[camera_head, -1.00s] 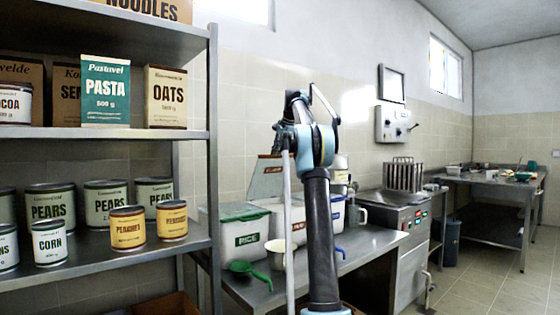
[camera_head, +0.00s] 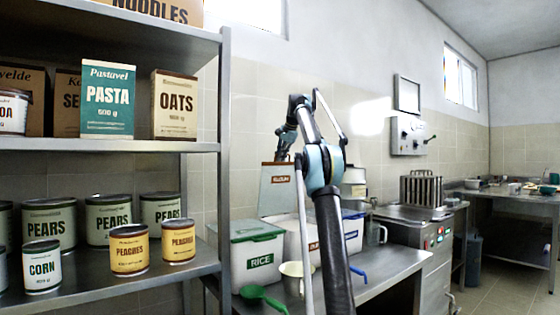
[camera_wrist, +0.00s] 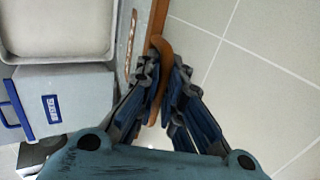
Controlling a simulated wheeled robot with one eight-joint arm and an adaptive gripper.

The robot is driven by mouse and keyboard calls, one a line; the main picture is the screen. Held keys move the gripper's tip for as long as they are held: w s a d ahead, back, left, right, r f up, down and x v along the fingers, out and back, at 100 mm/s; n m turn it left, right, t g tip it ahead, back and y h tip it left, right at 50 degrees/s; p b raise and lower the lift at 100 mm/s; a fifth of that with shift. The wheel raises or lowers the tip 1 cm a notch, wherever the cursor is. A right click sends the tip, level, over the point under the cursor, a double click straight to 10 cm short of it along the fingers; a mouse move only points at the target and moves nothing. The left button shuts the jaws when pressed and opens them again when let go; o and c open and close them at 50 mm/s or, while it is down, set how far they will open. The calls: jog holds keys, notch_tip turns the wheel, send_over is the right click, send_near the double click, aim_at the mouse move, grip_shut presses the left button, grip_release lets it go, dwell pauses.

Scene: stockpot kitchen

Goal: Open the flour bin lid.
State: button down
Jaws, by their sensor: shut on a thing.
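The flour bin's lid (camera_head: 282,197), with a brown rim and a small brown label, stands nearly upright at the back of the middle white bin (camera_head: 290,232). The bin is partly hidden behind my arm. My gripper (camera_head: 284,152) is at the lid's top edge. In the wrist view, my gripper (camera_wrist: 164,92) is shut on the lid's brown handle (camera_wrist: 160,62), and the brown lid edge (camera_wrist: 156,20) runs up from it.
A rice bin (camera_head: 257,255) with a green lid stands to the left, and a blue-lidded bin (camera_head: 352,232) to the right. Shelving (camera_head: 222,150) stands at left.

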jog(key=shift+d, duration=0.1)
jog(key=c, duration=1.7)
grip_release()
jog(key=shift+a, duration=0.2)
jog(key=shift+r, duration=0.1)
jog(key=s+d+r, duration=0.1)
jog(key=s+d, duration=0.1)
jog(key=s, duration=0.2)
jog(key=s+d+r, duration=0.1)
jog(key=s+d, duration=0.2)
jog(key=s, duration=0.1)
jog(key=s+d+r, duration=0.2)
jog(key=s, duration=0.2)
jog(key=shift+s+d, duration=0.15)
jog(key=shift+d, duration=0.15)
